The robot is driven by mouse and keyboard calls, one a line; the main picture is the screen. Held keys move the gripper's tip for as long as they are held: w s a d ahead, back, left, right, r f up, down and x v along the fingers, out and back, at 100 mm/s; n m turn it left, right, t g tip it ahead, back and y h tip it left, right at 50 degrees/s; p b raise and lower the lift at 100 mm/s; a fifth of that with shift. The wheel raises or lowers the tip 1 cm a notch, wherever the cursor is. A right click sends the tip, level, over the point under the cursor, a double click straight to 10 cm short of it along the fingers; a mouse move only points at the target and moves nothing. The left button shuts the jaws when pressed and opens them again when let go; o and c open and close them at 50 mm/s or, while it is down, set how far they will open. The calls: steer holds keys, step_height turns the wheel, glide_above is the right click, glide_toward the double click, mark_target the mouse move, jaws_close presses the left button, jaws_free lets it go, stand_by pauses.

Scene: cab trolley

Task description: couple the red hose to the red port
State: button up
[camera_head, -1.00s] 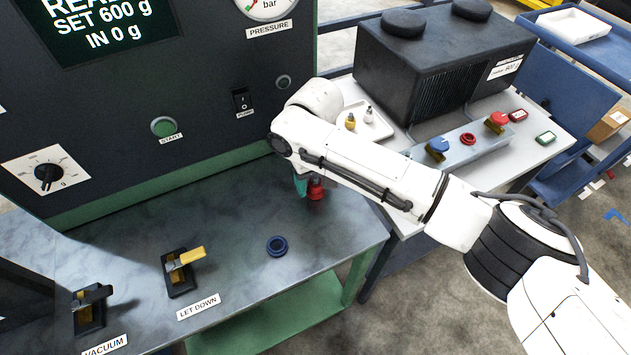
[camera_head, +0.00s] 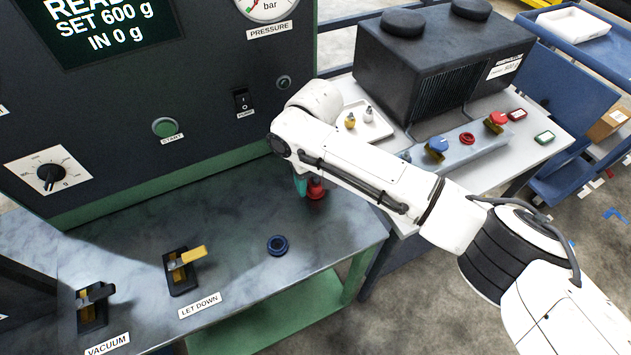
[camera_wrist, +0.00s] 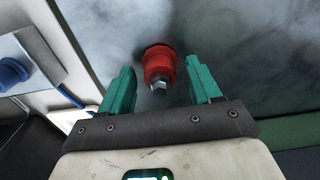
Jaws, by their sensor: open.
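A red fitting (camera_head: 316,188) stands on the grey bench top, partly hidden by my arm. In the wrist view the red fitting (camera_wrist: 160,66) has a wide red collar and a bare metal hex end facing the camera. My gripper (camera_wrist: 158,74) is open, with one teal finger on each side of the fitting and a gap to each. In the head view only part of my gripper (camera_head: 301,186) shows. I cannot tell whether this fitting is the hose end or sits in the red port. A red ring (camera_head: 467,138) is on the trolley's grey block.
A blue ring (camera_head: 277,246) lies on the bench in front. The trolley's block carries a blue knob (camera_head: 437,147) and a red knob (camera_head: 497,118). The panel wall (camera_head: 110,120) rises behind the bench.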

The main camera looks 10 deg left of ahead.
mark_target(317, 177)
jaws_close()
stand_by(0.5)
steer(key=shift+r, duration=0.15)
steer(key=shift+r+p, duration=2.85)
steer(key=shift+r, duration=0.05)
steer(key=shift+d, duration=0.15)
